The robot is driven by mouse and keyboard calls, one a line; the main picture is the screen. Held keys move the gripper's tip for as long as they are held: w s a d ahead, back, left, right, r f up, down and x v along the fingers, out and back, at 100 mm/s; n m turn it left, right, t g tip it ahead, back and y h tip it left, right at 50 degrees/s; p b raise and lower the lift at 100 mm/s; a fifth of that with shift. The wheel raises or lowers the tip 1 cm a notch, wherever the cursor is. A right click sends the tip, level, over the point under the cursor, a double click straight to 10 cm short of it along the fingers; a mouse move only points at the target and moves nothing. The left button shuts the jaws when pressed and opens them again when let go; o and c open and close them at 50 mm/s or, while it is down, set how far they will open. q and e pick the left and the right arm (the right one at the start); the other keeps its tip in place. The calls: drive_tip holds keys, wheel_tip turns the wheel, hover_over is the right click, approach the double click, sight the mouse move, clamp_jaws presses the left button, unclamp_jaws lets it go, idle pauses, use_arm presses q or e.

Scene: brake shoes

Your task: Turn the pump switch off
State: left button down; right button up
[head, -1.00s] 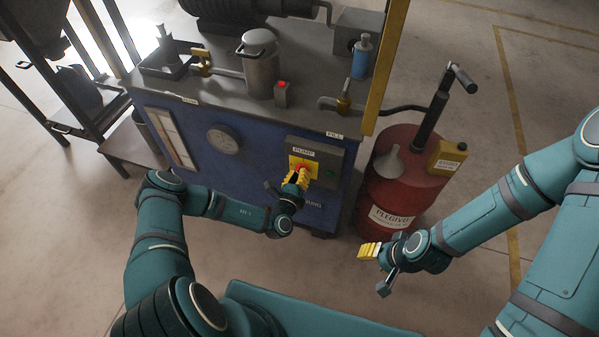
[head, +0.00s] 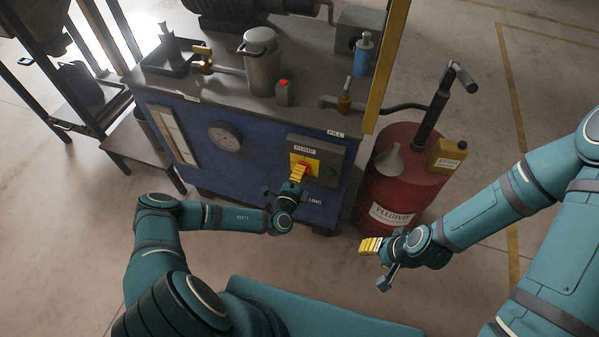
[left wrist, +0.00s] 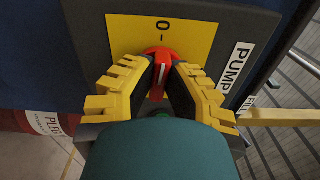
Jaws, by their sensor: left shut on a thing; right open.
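The pump switch is a red rotary knob (left wrist: 161,60) with a white line, on a yellow plate (left wrist: 190,32) marked "0" and "–". In the left wrist view the knob sits between the two yellow fingers of my left gripper (left wrist: 160,78), which is shut on it. In the head view the knob (head: 305,168) shows partly beside my left gripper (head: 298,175), on the grey box labelled PUMP (head: 330,158). My right gripper (head: 371,246) is open and empty, over the floor in front of the red drum.
A green button (head: 331,171) is right of the knob. A red drum (head: 392,190) with a yellow can (head: 447,154) stands to the right. Floor at the right is clear.

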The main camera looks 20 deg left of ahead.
use_arm(q)
drive_tip(key=shift+n, duration=0.6)
drive_tip(key=c, duration=1)
unclamp_jaws()
drive_tip(key=shift+d, duration=0.1)
drive_tip(key=shift+o, duration=0.2)
drive_tip(key=s, duration=1.2)
drive_tip(key=shift+a, duration=0.25)
